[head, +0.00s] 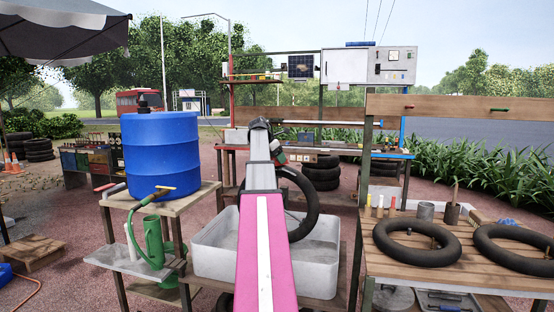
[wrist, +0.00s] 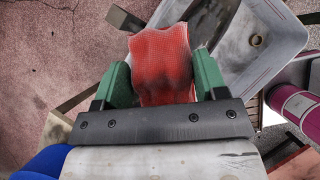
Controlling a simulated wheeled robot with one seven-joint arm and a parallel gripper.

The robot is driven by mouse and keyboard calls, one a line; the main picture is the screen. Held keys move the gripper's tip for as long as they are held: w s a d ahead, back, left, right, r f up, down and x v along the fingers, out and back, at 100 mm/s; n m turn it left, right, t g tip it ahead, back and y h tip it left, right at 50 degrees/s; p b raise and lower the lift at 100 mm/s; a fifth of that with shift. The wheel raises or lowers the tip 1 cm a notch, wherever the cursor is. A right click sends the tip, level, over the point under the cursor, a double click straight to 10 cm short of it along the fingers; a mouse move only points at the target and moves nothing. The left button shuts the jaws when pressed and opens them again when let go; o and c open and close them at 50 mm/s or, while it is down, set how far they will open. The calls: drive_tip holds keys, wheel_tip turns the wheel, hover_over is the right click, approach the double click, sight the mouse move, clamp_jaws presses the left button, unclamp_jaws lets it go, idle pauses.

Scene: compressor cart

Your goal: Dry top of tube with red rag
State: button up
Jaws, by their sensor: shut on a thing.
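The red rag (wrist: 162,60) is bunched between the green fingers of my gripper (wrist: 160,80) in the wrist view. My gripper is shut on it. In the head view my own arm hides the rag and most of the gripper. A black tube (head: 305,205) stands upright in the grey basin (head: 212,250), partly hidden behind my arm. In the wrist view a dark piece of the tube (wrist: 222,22) shows just beyond the rag, over the basin (wrist: 285,25). I cannot tell whether the rag touches the tube.
A blue barrel (head: 160,155) stands on a wooden stand at the left, with a green hose (head: 140,225) and watering can. At the right, two black tubes (head: 415,240) (head: 512,248) lie on a wooden table (head: 385,268). A workbench with a control panel (head: 395,65) stands behind.

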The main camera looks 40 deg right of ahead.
drive_tip(key=shift+w+d, duration=0.2)
drive_tip(key=shift+d, duration=0.05)
drive_tip(key=shift+w+d, duration=0.25)
drive_tip(key=shift+d, duration=0.05)
drive_tip(key=shift+s+a, duration=0.1)
drive_tip(key=shift+a, duration=0.05)
drive_tip(key=shift+s+a+f, duration=0.1)
drive_tip(key=shift+s+a, duration=0.2)
drive_tip(key=shift+a, duration=0.1)
drive_tip(key=shift+s+a, duration=0.3)
drive_tip(key=shift+a, duration=0.05)
